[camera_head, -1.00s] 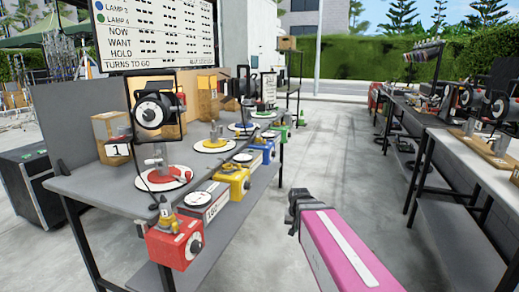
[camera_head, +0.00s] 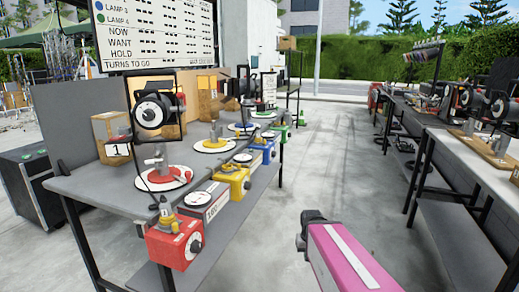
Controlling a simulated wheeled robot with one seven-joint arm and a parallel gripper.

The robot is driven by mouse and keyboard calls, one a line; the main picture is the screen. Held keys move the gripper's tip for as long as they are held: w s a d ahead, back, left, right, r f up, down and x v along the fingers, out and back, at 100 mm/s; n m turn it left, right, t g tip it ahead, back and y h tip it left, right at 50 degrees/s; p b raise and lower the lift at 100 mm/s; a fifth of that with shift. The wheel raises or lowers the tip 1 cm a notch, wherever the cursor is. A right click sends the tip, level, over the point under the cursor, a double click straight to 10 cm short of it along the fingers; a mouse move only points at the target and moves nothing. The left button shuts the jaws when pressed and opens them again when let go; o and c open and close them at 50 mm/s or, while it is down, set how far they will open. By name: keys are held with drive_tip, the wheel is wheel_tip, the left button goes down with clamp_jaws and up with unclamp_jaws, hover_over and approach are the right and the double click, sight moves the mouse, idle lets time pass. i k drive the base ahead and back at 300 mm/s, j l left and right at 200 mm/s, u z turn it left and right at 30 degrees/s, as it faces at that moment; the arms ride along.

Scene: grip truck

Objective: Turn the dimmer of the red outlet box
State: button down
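The red outlet box (camera_head: 172,244) is at the front edge of the grey table, at its near corner. Its dark round dimmer knob (camera_head: 195,245) is on the right-hand face, with a pale plate around it. A yellow-and-grey fitting sits on top of the box. My gripper (camera_head: 311,216) is at the end of my pink arm, to the right of the box over the open floor. It is well apart from the box. Its fingers are small and dark, seen from behind, and I cannot tell whether they are open.
A yellow box (camera_head: 234,181) and a blue box (camera_head: 257,154) sit further along the same table edge. A lamp (camera_head: 152,112) stands on the red round base (camera_head: 164,178). Another table (camera_head: 480,165) is at right. The floor between is clear.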

sight(196, 247)
drive_tip(key=k+j+u, duration=0.4)
drive_tip(key=j+u, duration=0.15)
drive_tip(key=j, duration=0.15)
drive_tip(key=k+j+u, duration=0.15)
drive_tip(key=j+u, duration=0.15)
drive_tip(key=j, duration=0.15)
